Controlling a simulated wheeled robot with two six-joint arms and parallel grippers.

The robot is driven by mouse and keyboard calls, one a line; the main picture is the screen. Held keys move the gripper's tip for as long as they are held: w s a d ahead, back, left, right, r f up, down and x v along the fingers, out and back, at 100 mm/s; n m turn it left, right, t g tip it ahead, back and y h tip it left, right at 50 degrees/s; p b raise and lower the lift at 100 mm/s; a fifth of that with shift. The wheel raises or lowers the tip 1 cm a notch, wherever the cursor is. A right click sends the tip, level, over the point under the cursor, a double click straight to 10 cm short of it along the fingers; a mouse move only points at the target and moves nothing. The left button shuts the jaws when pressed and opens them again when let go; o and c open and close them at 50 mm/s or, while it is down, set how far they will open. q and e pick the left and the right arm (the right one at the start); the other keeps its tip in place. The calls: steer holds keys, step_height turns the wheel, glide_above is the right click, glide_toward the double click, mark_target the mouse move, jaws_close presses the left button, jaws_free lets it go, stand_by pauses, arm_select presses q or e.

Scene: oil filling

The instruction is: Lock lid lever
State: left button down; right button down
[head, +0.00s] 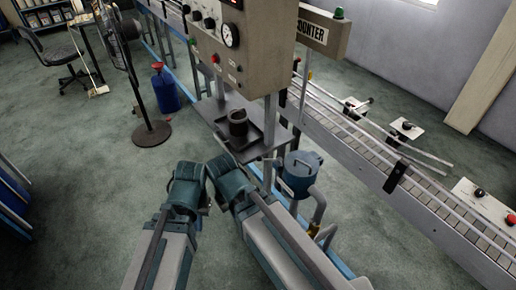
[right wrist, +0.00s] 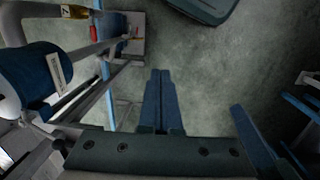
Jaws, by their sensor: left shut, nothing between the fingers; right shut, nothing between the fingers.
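I cannot make out a lid lever clearly in either view. My left gripper (head: 204,201) is shut and empty, low in front of the machine and apart from the tank. My right gripper (right wrist: 161,74) is shut and empty, its fingers over bare floor. In the head view its fingers are hidden by its own wrist.
A conveyor (head: 370,150) runs along the right. A fan (head: 150,130) and a blue can (head: 166,90) stand at the back left. The floor at front left is mostly clear.

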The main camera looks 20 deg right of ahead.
steer(key=w+d+r+m+t+p, duration=0.2)
steer(key=w+d+r+p, duration=0.3)
steer(key=w, duration=0.6)
steer(key=w+d+r+m+t+p, duration=0.2)
steer(key=w+d+r+m+p, duration=0.2)
steer(key=w, duration=0.8)
steer(key=d+r+p, duration=0.2)
steer(key=d+r, duration=0.1)
steer(key=d, duration=0.1)
steer(key=shift+w+r+m, duration=0.2)
steer(key=shift+w+m, duration=0.1)
steer(key=shift+f, duration=0.15)
step_height(320, 180, down, 10)
steer(key=b, duration=1)
steer(key=shift+s, duration=0.2)
